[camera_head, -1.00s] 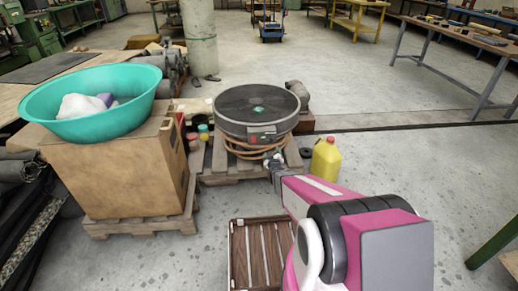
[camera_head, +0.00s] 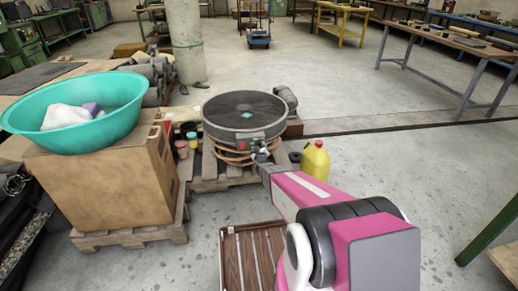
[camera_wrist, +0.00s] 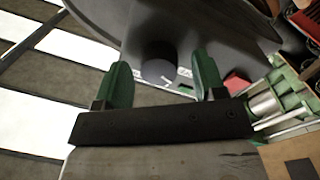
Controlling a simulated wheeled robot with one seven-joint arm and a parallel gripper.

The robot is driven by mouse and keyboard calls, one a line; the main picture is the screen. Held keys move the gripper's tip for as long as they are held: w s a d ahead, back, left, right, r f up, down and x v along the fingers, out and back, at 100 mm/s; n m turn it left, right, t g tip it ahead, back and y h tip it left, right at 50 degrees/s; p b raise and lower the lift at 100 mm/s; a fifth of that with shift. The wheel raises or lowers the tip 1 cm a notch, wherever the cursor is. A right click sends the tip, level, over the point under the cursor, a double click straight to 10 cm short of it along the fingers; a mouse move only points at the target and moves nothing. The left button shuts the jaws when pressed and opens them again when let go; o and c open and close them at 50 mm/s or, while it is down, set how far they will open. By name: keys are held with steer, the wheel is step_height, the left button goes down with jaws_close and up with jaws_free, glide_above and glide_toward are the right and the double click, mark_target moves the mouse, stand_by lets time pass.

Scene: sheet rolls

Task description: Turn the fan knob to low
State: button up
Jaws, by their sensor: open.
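The fan (camera_head: 245,108) is a wide grey drum with a mesh top, lying on coils of orange hose on a pallet. Its front panel, with a red spot, faces me. My gripper (camera_head: 260,156) is at the fan's front side, and its tip is small in the head view. In the wrist view, the green fingers of my gripper (camera_wrist: 163,80) stand apart. A dark round fan knob (camera_wrist: 158,65) shows between them, on the grey housing. A white mark sits by its lower edge. I cannot tell whether the fingers touch the knob.
A teal basin (camera_head: 75,112) sits on a cardboard box (camera_head: 95,190) on a pallet at the left. A yellow jug (camera_head: 315,160) stands right of the fan. A brown slatted crate (camera_head: 250,240) is under my arm. Open floor lies right.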

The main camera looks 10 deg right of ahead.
steer(key=c, duration=0.9)
steer(key=shift+m, duration=0.4)
steer(key=m, duration=0.3)
steer(key=shift+m, duration=0.4)
steer(key=m, duration=0.4)
steer(key=shift+m+g+y, duration=0.3)
steer(key=shift+m, duration=0.3)
steer(key=o, duration=0.9)
